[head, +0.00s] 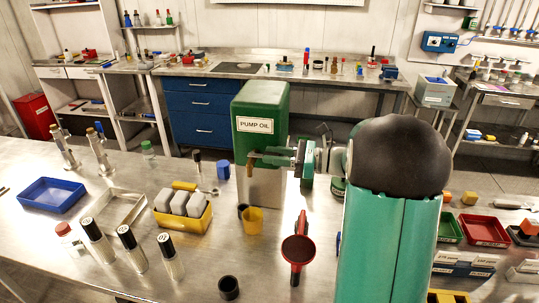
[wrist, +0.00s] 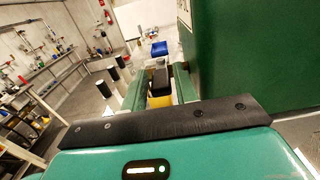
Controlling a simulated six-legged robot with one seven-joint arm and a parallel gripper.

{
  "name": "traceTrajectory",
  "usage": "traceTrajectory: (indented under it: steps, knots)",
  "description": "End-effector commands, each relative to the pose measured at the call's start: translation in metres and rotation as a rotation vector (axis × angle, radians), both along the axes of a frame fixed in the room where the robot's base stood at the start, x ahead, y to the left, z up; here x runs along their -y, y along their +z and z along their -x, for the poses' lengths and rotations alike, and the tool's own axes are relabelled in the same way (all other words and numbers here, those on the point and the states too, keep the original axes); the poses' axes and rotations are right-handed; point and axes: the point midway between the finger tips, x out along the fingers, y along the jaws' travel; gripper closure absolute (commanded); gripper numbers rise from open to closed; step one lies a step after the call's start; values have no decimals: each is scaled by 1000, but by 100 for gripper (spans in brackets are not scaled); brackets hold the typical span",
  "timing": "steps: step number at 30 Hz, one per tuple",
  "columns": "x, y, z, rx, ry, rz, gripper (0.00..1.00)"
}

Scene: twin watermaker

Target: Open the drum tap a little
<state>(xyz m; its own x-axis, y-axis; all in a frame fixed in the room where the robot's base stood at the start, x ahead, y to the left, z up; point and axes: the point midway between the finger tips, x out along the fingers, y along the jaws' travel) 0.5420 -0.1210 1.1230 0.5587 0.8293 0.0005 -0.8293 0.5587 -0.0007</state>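The green drum (head: 262,108), labelled PUMP OIL, stands on a metal stand on the bench. Its green side fills the right of the wrist view (wrist: 245,50). A small brass-brown part (head: 253,160), seemingly the tap, shows low at the drum's front. My gripper (head: 272,156) is level and close in front of the drum's lower part, its fingertips by the brass part. A yellow cup (head: 252,221) stands below.
A yellow basket with grey blocks (head: 183,207) stands left of the cup. A red funnel-like tool (head: 298,248) and a black cup (head: 229,288) are in front. Several dark-capped bottles (head: 131,249) and a blue tray (head: 52,194) are at the left.

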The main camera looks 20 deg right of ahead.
Motion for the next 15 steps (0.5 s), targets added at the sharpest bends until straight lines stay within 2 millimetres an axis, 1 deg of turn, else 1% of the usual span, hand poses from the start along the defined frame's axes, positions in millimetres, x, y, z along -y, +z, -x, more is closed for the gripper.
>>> traceTrajectory:
  steps: [1,4,13,15]
  knots:
    - [-6,0,-4,0,2,0,71]
    - [-12,0,-8,0,2,0,71]
    - [-13,0,-9,-1,0,1,71]
    - [-13,0,-9,-1,0,1,85]
